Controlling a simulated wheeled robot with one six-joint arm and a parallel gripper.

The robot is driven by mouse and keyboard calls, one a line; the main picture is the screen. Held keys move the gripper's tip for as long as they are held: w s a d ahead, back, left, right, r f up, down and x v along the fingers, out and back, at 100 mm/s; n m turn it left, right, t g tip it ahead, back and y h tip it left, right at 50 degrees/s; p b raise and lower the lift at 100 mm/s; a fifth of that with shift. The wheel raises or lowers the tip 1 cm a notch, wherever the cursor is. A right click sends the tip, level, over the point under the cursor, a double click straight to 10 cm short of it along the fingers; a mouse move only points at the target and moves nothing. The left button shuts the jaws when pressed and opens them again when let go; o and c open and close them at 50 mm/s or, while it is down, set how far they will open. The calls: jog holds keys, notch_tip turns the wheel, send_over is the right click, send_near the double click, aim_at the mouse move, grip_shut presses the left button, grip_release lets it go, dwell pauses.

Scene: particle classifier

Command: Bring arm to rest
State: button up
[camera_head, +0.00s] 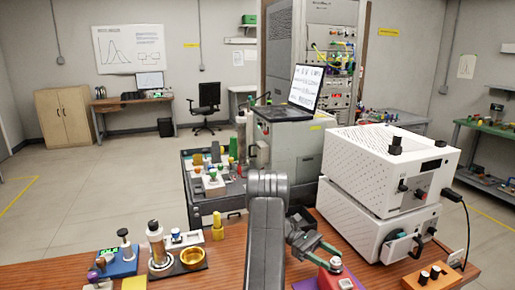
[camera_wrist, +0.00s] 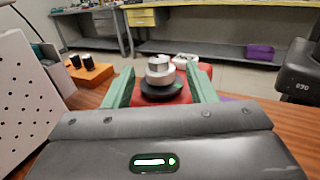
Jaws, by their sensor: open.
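My arm reaches out over the wooden bench from the bottom middle of the head view. My gripper (camera_head: 322,248) has green fingers and hangs above the bench's right part. In the wrist view my gripper (camera_wrist: 162,82) is open, with its two fingers wide apart. A red block (camera_head: 335,281) with a silver knob on a black disc lies just beyond it. In the wrist view the silver knob (camera_wrist: 159,70) appears between the fingertips with gaps on both sides. Nothing is held.
White stacked instrument boxes (camera_head: 385,170) stand close on the right. An orange block with black knobs (camera_head: 432,275) is at the bench's right front. A brass dish (camera_head: 193,258) and several small fixtures are on the left. A cart with a laptop (camera_head: 303,88) stands behind.

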jog(key=shift+b+x, duration=0.8)
jog(key=shift+x, duration=0.25)
jog(key=shift+s+d, duration=0.3)
jog(key=shift+s, duration=0.05)
